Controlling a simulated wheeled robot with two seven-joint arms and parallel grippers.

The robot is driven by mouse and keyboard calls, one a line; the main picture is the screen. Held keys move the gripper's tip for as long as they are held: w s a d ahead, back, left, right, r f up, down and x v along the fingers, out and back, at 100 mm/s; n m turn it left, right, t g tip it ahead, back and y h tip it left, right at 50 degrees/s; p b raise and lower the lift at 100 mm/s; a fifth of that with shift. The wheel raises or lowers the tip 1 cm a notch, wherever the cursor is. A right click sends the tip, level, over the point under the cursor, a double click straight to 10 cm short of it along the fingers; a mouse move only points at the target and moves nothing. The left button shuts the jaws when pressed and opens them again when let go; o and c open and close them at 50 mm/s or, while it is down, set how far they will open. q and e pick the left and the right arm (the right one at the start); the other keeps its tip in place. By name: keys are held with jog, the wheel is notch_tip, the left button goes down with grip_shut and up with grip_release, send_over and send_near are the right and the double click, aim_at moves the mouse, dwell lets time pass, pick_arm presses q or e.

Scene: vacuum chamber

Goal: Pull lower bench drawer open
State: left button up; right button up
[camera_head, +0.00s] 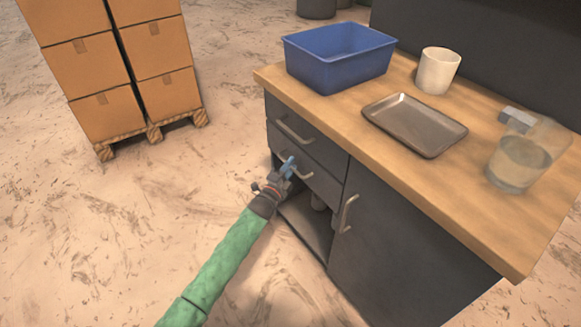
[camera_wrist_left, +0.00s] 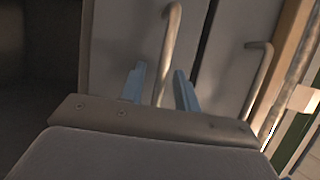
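The dark bench (camera_head: 410,255) has two drawers on its left part. The lower drawer (camera_head: 325,187) looks closed, its front about level with the upper drawer (camera_head: 322,148). Its curved metal handle (camera_head: 303,174) is partly hidden by my left gripper (camera_head: 288,167). In the left wrist view, the lower drawer handle (camera_wrist_left: 169,50) runs between the two blue fingers of my left gripper (camera_wrist_left: 160,90). The fingers stand apart, with gaps seen on both sides of the handle. My right gripper is not in view.
The upper drawer handle (camera_head: 295,131) is just above; a cupboard door handle (camera_head: 348,213) is to the right. An open compartment lies below the drawers. The wooden top (camera_head: 450,185) holds a blue bin (camera_head: 338,65), tray (camera_head: 414,125), cup (camera_head: 437,72) and clear jug (camera_head: 520,160). Boxes (camera_head: 105,113) stand left.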

pick_arm(q)
jog(key=shift+w+d, duration=0.1)
jog(key=shift+c, duration=0.2)
grip_shut()
